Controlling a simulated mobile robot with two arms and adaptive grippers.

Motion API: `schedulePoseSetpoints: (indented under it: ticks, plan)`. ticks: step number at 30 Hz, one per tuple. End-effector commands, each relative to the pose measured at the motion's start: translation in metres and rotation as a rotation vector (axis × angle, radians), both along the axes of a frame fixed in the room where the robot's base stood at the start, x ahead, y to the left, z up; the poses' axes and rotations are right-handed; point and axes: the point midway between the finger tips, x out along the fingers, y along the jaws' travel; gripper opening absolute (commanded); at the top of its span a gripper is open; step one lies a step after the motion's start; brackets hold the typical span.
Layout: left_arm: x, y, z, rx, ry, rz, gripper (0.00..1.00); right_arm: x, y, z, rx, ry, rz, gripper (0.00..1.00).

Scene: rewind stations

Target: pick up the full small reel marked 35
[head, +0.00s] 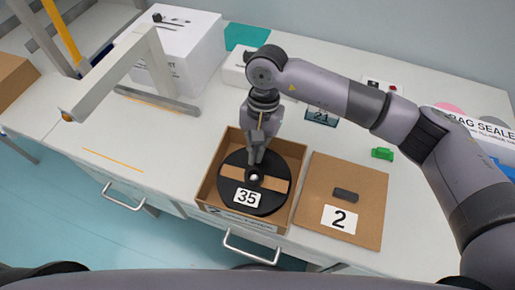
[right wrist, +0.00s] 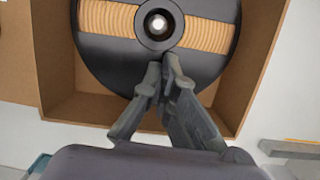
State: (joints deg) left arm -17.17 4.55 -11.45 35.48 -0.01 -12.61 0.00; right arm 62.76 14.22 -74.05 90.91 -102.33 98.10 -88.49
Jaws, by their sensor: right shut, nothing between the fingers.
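The reel marked 35 (head: 276,198) is a black disc with tan winding showing through its windows and a white "35" label. It lies flat in an open cardboard box (head: 207,188). The reel also fills the top of the right wrist view (right wrist: 100,58), with a bright round knob at its hub. My right gripper (head: 255,160) is over the reel, its fingertips close to the far side of the hub. In the right wrist view its fingers (right wrist: 163,62) are together with nothing between them. I cannot tell whether they touch the reel. My left gripper is out of view.
A brown board (head: 365,190) with a "2" card and a small dark block (head: 345,195) lies right of the box. A grey frame (head: 155,70) stands left. Bench space left of the box is clear.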

Motion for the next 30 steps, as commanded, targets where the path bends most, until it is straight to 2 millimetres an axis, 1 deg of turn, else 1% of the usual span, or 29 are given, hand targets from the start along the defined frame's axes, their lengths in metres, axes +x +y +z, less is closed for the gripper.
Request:
schedulePoseSetpoints:
  ticks: [3,7,17,20,23,26,30]
  plan:
    - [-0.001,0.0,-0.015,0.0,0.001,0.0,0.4,-0.013,0.005,-0.004,0.002,-0.002,0.006,0.0]
    - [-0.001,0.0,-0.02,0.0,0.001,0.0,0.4,-0.024,0.008,-0.003,0.0,0.0,0.004,0.0]
    - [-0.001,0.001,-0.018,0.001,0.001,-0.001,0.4,-0.025,0.008,0.0,0.0,0.001,0.001,0.0]
    - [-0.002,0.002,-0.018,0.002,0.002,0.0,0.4,-0.024,0.008,0.004,0.0,-0.001,0.001,0.0]
    - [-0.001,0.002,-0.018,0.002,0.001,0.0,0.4,-0.02,0.007,0.016,0.0,-0.002,0.001,0.0]
    - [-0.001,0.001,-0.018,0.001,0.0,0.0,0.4,-0.016,0.006,0.035,0.001,-0.004,0.0,0.0]
    - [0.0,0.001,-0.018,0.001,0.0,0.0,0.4,-0.008,0.003,0.065,0.001,-0.004,0.0,0.0]
